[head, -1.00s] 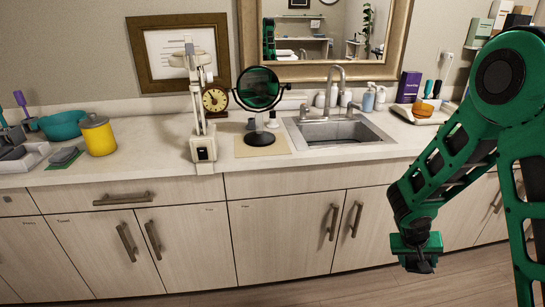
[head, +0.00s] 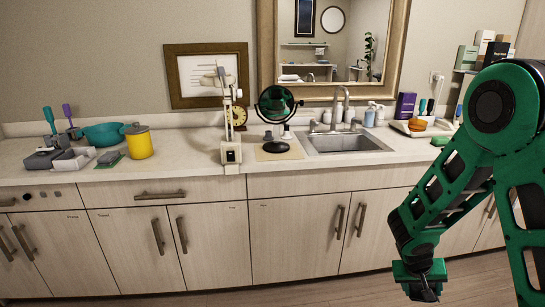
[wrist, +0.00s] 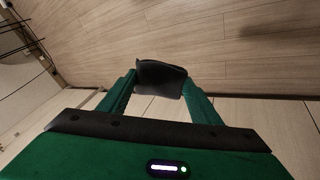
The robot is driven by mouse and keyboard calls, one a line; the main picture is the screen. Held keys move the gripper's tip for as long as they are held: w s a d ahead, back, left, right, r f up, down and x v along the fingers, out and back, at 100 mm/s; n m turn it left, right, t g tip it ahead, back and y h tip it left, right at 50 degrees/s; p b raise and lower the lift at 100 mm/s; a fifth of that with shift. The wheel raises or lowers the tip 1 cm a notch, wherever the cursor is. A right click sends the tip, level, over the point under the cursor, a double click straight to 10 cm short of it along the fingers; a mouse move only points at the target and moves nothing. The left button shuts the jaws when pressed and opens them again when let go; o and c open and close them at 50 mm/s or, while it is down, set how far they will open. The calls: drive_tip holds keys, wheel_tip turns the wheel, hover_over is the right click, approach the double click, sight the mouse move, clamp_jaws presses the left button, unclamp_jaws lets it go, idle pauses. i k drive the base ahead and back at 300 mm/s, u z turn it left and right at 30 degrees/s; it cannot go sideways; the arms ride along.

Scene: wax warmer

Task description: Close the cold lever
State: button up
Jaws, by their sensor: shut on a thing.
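The sink faucet (head: 337,105) stands behind the sink (head: 350,143), under the mirror in the head view. A small lever shows on each side of its spout, a left lever (head: 312,125) and a right lever (head: 355,124). They are too small to tell which is cold or how far either is turned. My gripper (head: 425,292) hangs low at the right, in front of the cabinets, well below and apart from the faucet. In the wrist view its green fingers are shut on a dark block (wrist: 160,78). What the block is cannot be told.
A round mirror (head: 275,104) on a mat and a white lamp-like stand (head: 231,150) are left of the sink. Bottles (head: 369,117) stand behind it, a tray (head: 420,128) to its right. A yellow canister (head: 139,143) is farther left. The floor ahead is clear.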

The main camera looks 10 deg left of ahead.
sight(353, 120)
drive_tip(key=u, duration=0.7)
drive_tip(key=i, duration=1)
